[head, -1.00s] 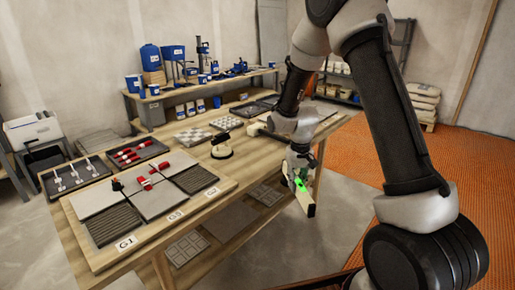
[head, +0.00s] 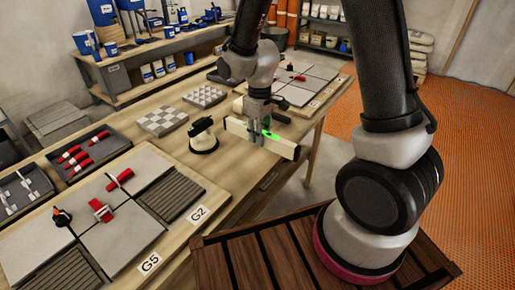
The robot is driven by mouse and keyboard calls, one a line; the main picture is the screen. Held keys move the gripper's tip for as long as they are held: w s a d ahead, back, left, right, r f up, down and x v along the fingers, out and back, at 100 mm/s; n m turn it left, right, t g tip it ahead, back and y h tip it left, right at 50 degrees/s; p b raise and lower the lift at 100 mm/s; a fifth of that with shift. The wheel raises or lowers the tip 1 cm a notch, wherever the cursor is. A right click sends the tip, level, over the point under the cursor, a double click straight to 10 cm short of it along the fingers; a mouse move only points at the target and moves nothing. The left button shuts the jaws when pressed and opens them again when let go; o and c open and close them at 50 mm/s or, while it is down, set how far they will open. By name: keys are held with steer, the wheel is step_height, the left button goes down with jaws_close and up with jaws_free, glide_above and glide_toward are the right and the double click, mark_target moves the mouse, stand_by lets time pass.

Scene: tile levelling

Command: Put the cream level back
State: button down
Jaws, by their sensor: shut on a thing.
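The cream level (head: 285,148), a long pale bar with a bright green vial mark, is held by my gripper (head: 262,128). The gripper is shut around the bar near its middle. The bar runs roughly along left to right in the picture, its right end nearer the camera. It shows at the front edge of the wooden workbench (head: 225,192); I cannot tell whether it touches the top. Part of the bar is hidden behind the fingers.
Left of the level stands a dark and cream suction cup tool (head: 203,137). Tile panels marked G5 and G2 (head: 127,238) lie at the front left, with red clips on them. Checkered tile samples (head: 163,121) sit behind. More grey tiles (head: 312,78) lie beyond my arm.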

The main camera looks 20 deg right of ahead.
mark_target(259, 157)
steer(key=shift+f, duration=3)
steer(key=c, duration=1.3)
jaws_free()
steer(key=shift+f, duration=0.1)
step_height(259, 157, up, 12)
steer(key=shift+r, duration=0.25)
steer(key=s+d+r+m+t, duration=0.1)
steer(key=s+d+r+m, duration=0.1)
steer(key=s+d+r, duration=0.3)
steer(key=s+d+r+m+t, duration=0.1)
steer(key=s+d+r+m, duration=0.1)
steer(key=s+d+r, duration=0.3)
steer(key=s+d+r+m+t, duration=0.2)
steer(key=s+d+r, duration=0.3)
steer(key=s+r, duration=0.3)
steer(key=shift+s+m, duration=0.55)
steer(key=shift+m, duration=0.05)
